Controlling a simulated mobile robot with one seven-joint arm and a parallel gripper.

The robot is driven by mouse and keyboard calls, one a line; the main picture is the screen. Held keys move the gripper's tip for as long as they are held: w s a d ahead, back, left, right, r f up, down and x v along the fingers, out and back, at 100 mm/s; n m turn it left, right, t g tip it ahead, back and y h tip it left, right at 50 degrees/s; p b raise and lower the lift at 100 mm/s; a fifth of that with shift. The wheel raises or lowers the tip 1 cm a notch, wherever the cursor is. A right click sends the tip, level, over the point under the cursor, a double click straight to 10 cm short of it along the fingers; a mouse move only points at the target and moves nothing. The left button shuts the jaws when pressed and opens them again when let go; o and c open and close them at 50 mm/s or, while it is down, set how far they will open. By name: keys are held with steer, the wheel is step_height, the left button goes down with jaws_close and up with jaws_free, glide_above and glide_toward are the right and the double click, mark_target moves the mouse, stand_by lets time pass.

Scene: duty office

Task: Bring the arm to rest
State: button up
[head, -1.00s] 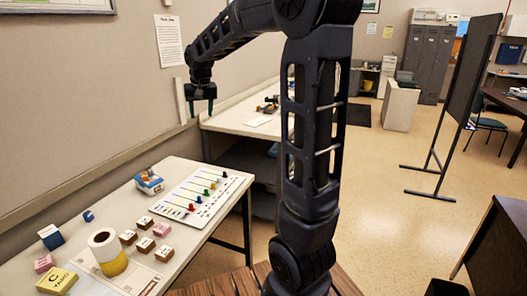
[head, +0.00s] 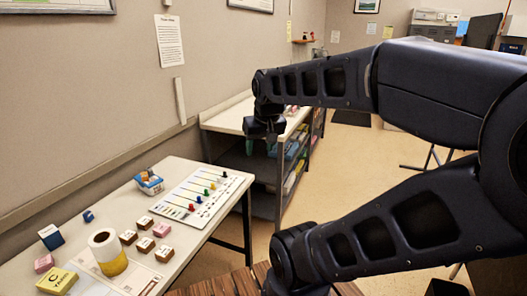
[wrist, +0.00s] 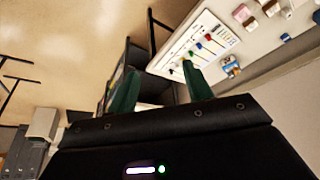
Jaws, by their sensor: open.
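My gripper (head: 263,143) hangs at the end of my arm in the head view, in front of the far bench and beyond the right end of the near table. In the wrist view its two green fingers (wrist: 158,92) stand apart with nothing between them. My arm folds across the right half of the head view, with its elbow beyond the right edge. It hides much of the floor and the room behind.
The far bench (head: 228,118) stands behind my gripper. A wall (head: 90,80) runs along the left.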

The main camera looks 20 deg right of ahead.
steer(key=shift+s+d+f, duration=0.2)
steer(key=shift+s+f, duration=0.3)
steer(key=shift+s, duration=0.35)
